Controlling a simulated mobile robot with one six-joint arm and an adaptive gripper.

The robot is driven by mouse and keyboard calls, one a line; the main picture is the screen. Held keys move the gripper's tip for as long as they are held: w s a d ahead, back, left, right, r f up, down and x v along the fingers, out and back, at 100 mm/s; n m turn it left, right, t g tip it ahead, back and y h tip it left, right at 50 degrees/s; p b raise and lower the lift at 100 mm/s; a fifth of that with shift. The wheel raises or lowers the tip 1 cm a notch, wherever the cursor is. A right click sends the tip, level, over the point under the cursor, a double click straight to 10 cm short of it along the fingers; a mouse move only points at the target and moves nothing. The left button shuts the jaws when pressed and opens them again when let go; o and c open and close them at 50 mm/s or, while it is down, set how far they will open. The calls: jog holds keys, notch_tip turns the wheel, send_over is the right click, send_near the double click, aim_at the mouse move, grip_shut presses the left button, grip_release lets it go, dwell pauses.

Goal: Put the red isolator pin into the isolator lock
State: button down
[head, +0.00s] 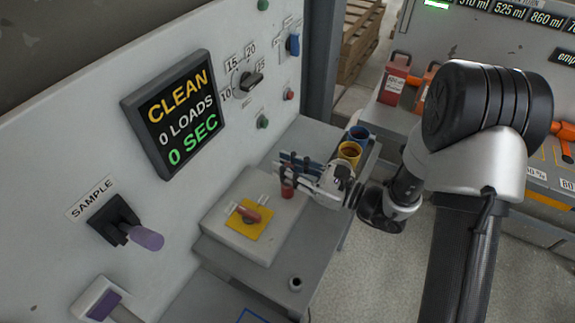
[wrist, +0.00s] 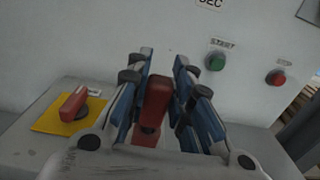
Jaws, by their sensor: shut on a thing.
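My gripper (head: 284,168) is shut on the red isolator pin (head: 287,190), which hangs below the blue-padded fingers in the head view. In the wrist view the red pin (wrist: 157,98) stands between the two fingers (wrist: 164,62). A yellow plate (head: 262,232) with a red handle (head: 248,211) lies on top of a light grey box, to the left of and apart from the pin. In the wrist view the yellow plate (wrist: 48,126) is at the left, with a dark round part (wrist: 82,113) beside the handle. I cannot tell which part is the lock opening.
A small round socket (head: 295,283) sits on the lower grey ledge. The panel wall carries a display (head: 175,115), a dial (head: 250,80) and a purple-handled sample lever (head: 146,238).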

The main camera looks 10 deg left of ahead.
jog(key=shift+f+b, duration=0.35)
jog(key=shift+f, duration=0.15)
jog(key=c, duration=1.3)
grip_release()
jog(key=shift+c, duration=0.2)
jog(key=v, duration=1.2)
